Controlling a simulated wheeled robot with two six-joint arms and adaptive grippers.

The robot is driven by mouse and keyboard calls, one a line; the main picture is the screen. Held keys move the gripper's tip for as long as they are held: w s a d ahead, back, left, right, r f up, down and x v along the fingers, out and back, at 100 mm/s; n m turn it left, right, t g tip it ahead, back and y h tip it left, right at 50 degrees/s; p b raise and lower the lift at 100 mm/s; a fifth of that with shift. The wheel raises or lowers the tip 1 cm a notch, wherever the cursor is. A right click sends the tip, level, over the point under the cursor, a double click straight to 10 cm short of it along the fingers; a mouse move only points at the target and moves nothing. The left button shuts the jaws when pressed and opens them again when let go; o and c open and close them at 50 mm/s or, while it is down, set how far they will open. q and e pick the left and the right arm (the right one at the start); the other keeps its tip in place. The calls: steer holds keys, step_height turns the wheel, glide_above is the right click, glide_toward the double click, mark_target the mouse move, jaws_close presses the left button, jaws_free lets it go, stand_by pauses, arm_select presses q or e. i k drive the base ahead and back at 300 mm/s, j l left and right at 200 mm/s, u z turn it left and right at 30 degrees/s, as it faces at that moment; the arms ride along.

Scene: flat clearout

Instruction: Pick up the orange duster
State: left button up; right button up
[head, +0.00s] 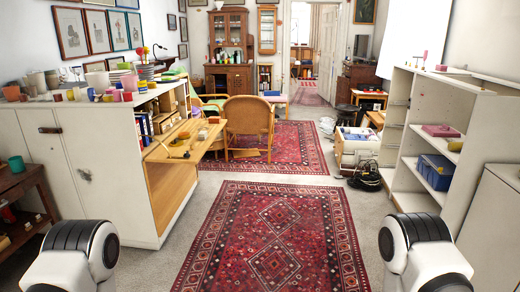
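I cannot make out an orange duster for certain in the head view. Small orange, yellow and pink items stand among the cups and pots (122,83) on top of the white cabinet (95,150) at the left, too small to tell apart. A thin pink item (425,56) stands on the white shelf unit at the right. Neither gripper shows; only white and black links of my arms show at the bottom left and bottom right corners.
A red patterned rug (275,240) covers clear floor ahead, with a second rug beyond. A wicker chair (247,118) and fold-down desk (185,140) stand left of centre. The open white shelf unit (397,115) holds a blue crate (436,172). A black bag (366,176) lies near it.

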mark_target(212, 119)
steer(key=i+z, duration=0.25)
steer(key=i, duration=2.4)
steer(key=l, duration=0.1)
